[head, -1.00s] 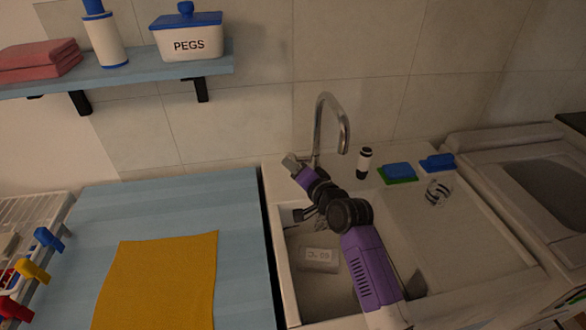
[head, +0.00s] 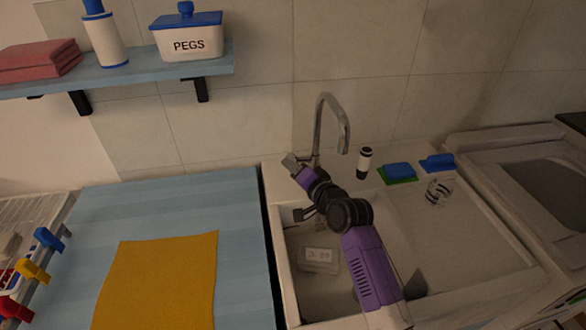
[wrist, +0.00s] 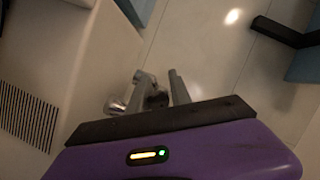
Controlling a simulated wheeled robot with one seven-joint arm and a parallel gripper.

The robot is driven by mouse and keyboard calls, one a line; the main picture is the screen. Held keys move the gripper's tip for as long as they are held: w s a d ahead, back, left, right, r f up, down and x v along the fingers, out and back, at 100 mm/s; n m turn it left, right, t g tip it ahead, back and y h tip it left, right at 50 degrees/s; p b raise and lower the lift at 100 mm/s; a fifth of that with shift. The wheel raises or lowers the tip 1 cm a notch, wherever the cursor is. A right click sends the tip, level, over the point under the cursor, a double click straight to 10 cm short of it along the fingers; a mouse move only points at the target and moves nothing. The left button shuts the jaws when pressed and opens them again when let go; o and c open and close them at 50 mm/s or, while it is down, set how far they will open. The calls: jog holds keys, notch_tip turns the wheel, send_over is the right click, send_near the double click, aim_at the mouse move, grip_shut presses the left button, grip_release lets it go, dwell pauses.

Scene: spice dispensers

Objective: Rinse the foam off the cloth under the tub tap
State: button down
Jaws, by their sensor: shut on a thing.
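The curved metal tap (head: 347,135) rises at the back of the tub (head: 283,262). My gripper (head: 291,162) is beside its base, at the left, shut on what looks like the tap's handle. In the wrist view my gripper (wrist: 157,92) is dim, with grey metal parts around its tips. A pale flat rectangular thing (head: 318,268) lies in the tub with a whiter, marked patch on it; it may be the cloth, but I cannot tell. I make out no water stream under the spout. My arm hides part of the tub.
A black-and-white bottle (head: 364,162), a blue-and-green sponge (head: 398,173), a blue brush-like thing (head: 437,162) and a striped glass (head: 438,192) stand right of the tap. A flat yellow cloth (head: 158,280) lies on the blue counter (head: 190,205), otherwise bare.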

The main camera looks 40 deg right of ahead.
jog(key=p, duration=0.3)
jog(key=shift+r+g, duration=0.4)
jog(key=shift+f, duration=0.2)
jog(key=c, duration=1.2)
grip_release()
jog(key=shift+o, duration=0.2)
